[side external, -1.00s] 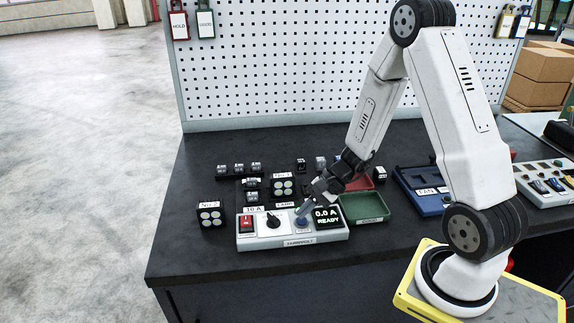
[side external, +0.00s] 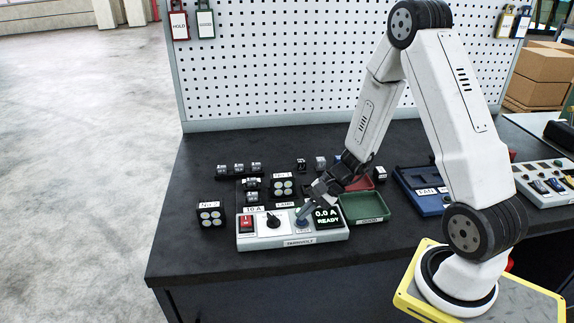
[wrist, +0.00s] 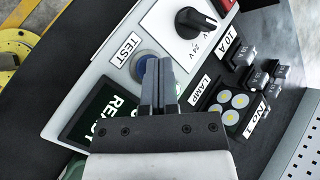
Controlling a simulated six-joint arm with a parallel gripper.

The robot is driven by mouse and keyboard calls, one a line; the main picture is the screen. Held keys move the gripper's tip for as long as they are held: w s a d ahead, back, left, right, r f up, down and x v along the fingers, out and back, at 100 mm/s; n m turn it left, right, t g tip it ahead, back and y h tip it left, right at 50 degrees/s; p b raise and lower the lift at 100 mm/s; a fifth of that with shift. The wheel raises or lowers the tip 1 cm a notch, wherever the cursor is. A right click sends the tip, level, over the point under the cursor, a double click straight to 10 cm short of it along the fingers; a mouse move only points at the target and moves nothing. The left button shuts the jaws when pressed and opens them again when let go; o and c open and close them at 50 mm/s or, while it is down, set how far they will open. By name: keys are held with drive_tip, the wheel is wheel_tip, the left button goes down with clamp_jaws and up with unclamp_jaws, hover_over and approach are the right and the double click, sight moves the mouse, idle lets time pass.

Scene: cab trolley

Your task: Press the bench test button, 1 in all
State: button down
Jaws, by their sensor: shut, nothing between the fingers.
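The bench tester (side external: 270,243) is a pale grey box near the front of the dark bench. Its blue round test button (wrist: 139,70) sits beside the TEST label (wrist: 125,50) in the wrist view, partly hidden by my fingers. My gripper (wrist: 157,62) is shut and empty, with its fingertips over the button. In the side view my gripper (side external: 301,219) points down at the button, between the dial and the display. I cannot tell whether the tips touch it. The display (side external: 327,218) reads 0.0 A READY.
Lamp blocks (side external: 210,215) and small dark parts stand left and behind. A green tray (side external: 364,208) and red tray (side external: 361,184) lie right, with a blue tray (side external: 418,200) beyond.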

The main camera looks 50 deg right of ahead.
drive_tip(key=shift+f, duration=0.2)
drive_tip(key=shift+r, duration=0.2)
idle(0.4)
drive_tip(key=shift+r, duration=0.75)
drive_tip(key=shift+r, duration=2.5)
